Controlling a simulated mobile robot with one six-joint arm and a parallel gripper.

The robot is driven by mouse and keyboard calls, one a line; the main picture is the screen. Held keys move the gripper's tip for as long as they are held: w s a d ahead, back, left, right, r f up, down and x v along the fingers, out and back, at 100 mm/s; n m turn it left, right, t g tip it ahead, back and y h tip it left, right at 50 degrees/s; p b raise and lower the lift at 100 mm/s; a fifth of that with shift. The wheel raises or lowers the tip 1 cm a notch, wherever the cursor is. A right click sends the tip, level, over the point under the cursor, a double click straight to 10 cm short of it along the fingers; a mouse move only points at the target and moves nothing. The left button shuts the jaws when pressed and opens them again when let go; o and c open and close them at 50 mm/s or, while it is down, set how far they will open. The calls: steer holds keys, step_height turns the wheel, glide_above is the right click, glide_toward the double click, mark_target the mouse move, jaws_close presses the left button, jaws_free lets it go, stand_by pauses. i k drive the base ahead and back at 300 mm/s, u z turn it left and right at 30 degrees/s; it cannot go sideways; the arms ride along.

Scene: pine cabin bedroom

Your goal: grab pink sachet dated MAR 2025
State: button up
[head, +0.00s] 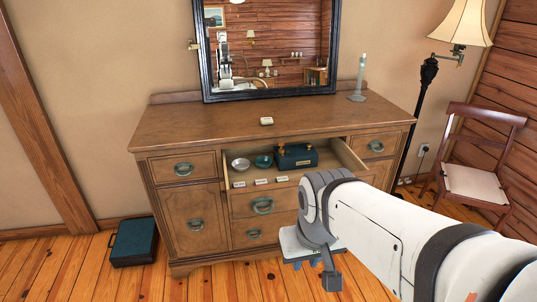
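No pink sachet can be made out in the head view. The dresser's top middle drawer (337,151) is pulled open. In it are a pale bowl (240,164), a teal bowl (263,161) and a dark teal box (297,157) with brass-coloured parts. Small white labels (261,181) stand along the drawer's front; their writing is too small to read. Another small white card (266,121) is on the dresser top. My gripper (306,264) is low in front of the dresser, below the open drawer. My arm partly hides it, and its opening cannot be judged.
The wooden dresser (200,125) has a dark-framed mirror (265,50) and a candle holder (358,80) on it. A teal case (133,242) stands on the floor at left. A floor lamp (428,75) and a chair (475,180) are at right. Floor at front left is clear.

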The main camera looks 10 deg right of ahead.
mark_target(257, 182)
steer(key=z, duration=0.05)
steer(key=i, duration=1.65)
steer(key=u, duration=0.15)
steer(key=k, duration=0.7)
steer(key=z, duration=0.35)
